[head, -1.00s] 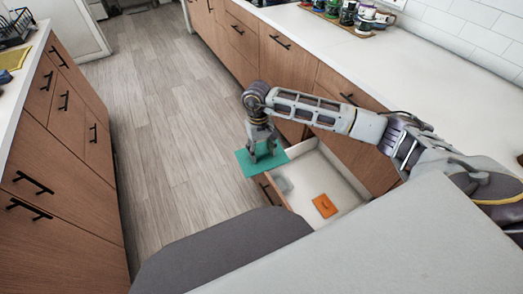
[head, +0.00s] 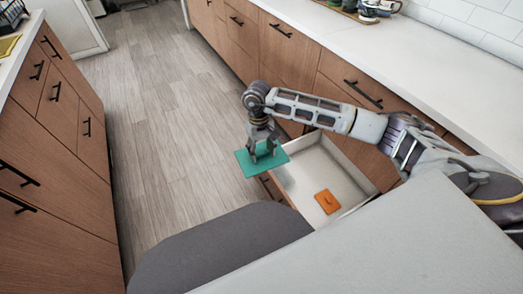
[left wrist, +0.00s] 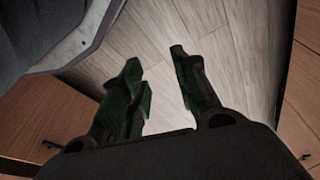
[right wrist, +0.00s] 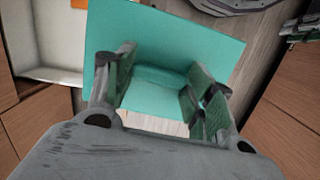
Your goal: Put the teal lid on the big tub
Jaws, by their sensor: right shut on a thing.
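The teal lid (head: 247,166) is a flat rectangle held over the floor beside the open drawer. My right gripper (head: 264,151) points down and is shut on its raised middle part. In the right wrist view the lid (right wrist: 195,40) spreads out beyond the fingers, with the grip (right wrist: 155,80) between them. My left gripper (left wrist: 156,60) shows only in the left wrist view, with its fingers apart and nothing between them. I see no big tub in these views.
The open white drawer (head: 312,172) holds an orange lid (head: 327,202). A long white counter (head: 400,70) runs along the right, with cups (head: 368,8) at its far end. A wooden cabinet (head: 50,170) stands left. The floor (head: 165,120) between is clear.

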